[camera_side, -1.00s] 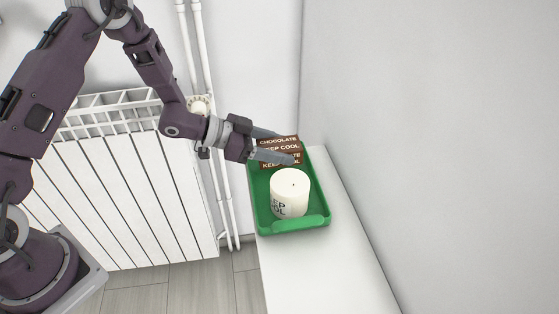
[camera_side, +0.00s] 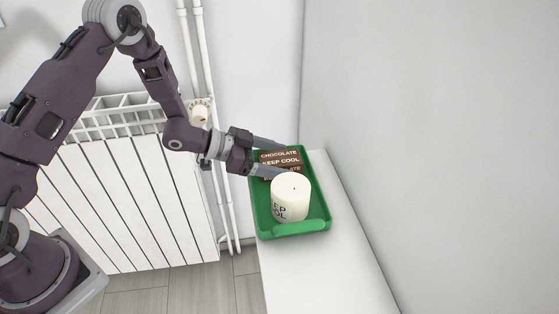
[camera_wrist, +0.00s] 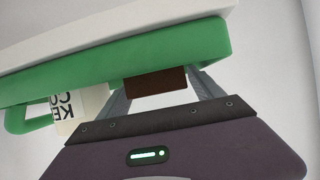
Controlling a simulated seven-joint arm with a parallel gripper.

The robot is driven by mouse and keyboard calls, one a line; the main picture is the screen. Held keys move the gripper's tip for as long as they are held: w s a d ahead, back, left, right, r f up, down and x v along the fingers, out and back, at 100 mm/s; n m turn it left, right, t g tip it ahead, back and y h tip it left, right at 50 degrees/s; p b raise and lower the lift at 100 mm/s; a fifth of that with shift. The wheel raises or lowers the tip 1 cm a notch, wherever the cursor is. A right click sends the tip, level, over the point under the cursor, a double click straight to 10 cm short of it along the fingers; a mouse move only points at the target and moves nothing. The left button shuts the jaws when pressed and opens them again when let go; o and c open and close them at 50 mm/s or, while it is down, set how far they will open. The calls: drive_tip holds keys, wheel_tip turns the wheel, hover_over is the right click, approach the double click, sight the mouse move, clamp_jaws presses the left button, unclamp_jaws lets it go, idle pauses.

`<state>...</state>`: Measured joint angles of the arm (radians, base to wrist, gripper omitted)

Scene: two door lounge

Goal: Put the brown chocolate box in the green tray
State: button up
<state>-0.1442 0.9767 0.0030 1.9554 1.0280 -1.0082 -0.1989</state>
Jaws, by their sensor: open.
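The brown chocolate box (camera_side: 285,161), with white lettering, is in the far end of the green tray (camera_side: 257,215) in the side view. My gripper (camera_side: 274,157) is open, with one finger on each side of the box. The near finger hides part of the box's lower lettering. In the wrist view, which is upside down, the box (camera_wrist: 156,83) shows between the fingers (camera_wrist: 165,95), its lower part hidden behind the tray wall (camera_wrist: 70,80). I cannot tell whether the fingers touch it.
A white candle (camera_side: 291,196) with dark lettering stands in the tray, close to the near finger. The tray sits on a white ledge (camera_side: 330,270), free toward the front. A wall (camera_side: 450,130) rises to the right. A radiator (camera_side: 120,200) and pipes (camera_side: 210,100) are on the left.

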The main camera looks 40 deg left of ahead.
drive_tip(key=v, duration=1.2)
drive_tip(key=a+r+n+t+y, duration=0.1)
drive_tip(key=a+r+n+y, duration=0.1)
drive_tip(key=a+r+y, duration=0.3)
drive_tip(key=a+r+n+y, duration=0.2)
drive_tip(key=r+y, duration=0.3)
drive_tip(key=r, duration=0.2)
drive_tip(key=s+d+r+n+g, duration=0.1)
drive_tip(key=s+d, duration=0.1)
drive_tip(key=s, duration=0.6)
drive_tip(key=s+d+r+n+g, duration=0.1)
drive_tip(key=s+d+n+g, duration=0.1)
drive_tip(key=s, duration=0.7)
drive_tip(key=s+d+r+n+g+h, duration=0.1)
drive_tip(key=s+d+r+n, duration=0.1)
drive_tip(key=s, duration=0.7)
drive_tip(key=shift+d, duration=0.35)
